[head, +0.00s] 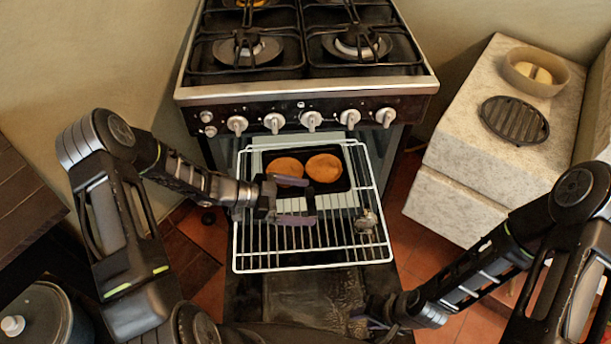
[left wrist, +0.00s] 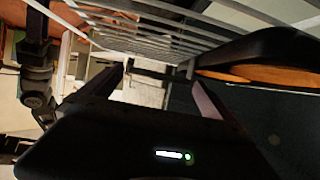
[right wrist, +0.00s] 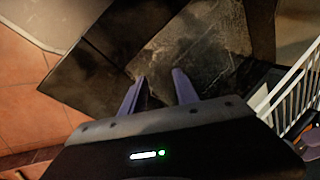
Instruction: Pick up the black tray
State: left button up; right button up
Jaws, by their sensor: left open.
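The black tray (head: 333,187) lies on the pulled-out white wire rack (head: 315,268) of the oven, holding two round orange-brown pieces (head: 323,167) (head: 286,168). My left gripper (head: 312,201) is open at the tray's front left. In the head view its upper finger overlaps the tray and its lower finger is over bare rack bars. In the left wrist view, the tray's dark rim (left wrist: 245,50) is beside the open fingers (left wrist: 155,78); I cannot tell whether they touch. My right gripper (head: 372,318) is open and empty near the lowered oven door, its fingers (right wrist: 160,78) apart.
The lowered oven door (head: 312,292) is below the rack. A small greyish object (head: 366,222) is at the rack's right. The stove (head: 305,95) rises behind. A pot (head: 38,310) is at lower left.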

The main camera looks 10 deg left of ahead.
pick_arm(q)
jog(key=shift+w+d, duration=0.1)
jog(key=shift+d, duration=0.05)
jog(key=shift+c, duration=0.2)
dwell(0.3)
jog(key=c, duration=1.8)
jog(key=shift+o, duration=0.2)
jog(key=shift+r, duration=0.1)
